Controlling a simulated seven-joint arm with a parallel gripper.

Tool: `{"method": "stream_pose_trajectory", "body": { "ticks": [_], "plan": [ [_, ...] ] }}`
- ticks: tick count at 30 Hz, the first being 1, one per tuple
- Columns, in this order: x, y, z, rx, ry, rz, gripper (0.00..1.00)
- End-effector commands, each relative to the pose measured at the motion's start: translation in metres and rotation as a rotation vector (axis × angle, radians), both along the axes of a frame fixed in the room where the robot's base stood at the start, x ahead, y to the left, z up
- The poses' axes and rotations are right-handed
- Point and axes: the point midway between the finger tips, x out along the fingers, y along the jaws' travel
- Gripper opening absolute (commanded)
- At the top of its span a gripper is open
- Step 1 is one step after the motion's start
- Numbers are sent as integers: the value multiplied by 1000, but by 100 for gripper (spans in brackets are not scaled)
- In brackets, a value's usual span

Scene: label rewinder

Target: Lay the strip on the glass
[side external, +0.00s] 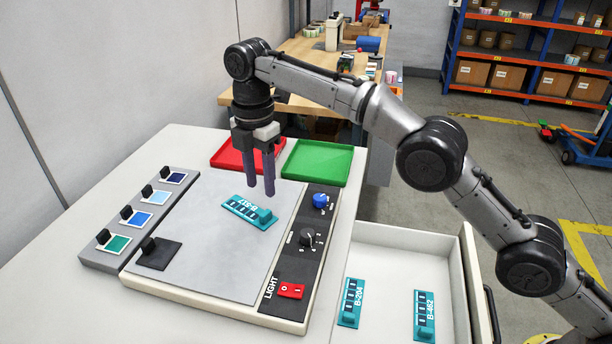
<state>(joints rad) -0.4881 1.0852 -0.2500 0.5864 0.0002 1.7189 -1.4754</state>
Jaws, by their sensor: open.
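A teal strip marked B-317 (244,212) lies on the grey panel of the light box, which looks to be the glass (205,248). My gripper (261,190) points down with its two purple fingers apart. The fingertips are just above and behind the strip, near its right half, and hold nothing. Whether they touch the panel is hard to tell. Two more teal strips, B-204 (350,303) and B-402 (424,315), lie in the open drawer (398,238) at the lower right.
A red tray (228,158) and a green tray (318,163) stand empty behind the light box. A control panel with a blue knob (320,201), a black knob (308,237) and a red light switch (291,291) runs along its right side. A rack of colour swatches (140,218) stands at left. A black clip block (158,253) sits on the panel's left corner.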

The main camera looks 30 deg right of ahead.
Motion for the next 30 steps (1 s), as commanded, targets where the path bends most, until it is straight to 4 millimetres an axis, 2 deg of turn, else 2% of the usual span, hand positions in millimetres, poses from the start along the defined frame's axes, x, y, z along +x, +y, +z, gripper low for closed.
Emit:
{"method": "stream_pose_trajectory", "body": {
  "ticks": [8,11,17,24,30],
  "plan": [
    [0,-3,4,2,-4,-15,45],
    [-2,-15,20,10,-20,-75,45],
    [-22,-67,74,48,-75,-336,45],
    [-75,-135,121,111,-142,-689,45],
    [-137,-186,138,174,-194,-981,45]
  ]
}}
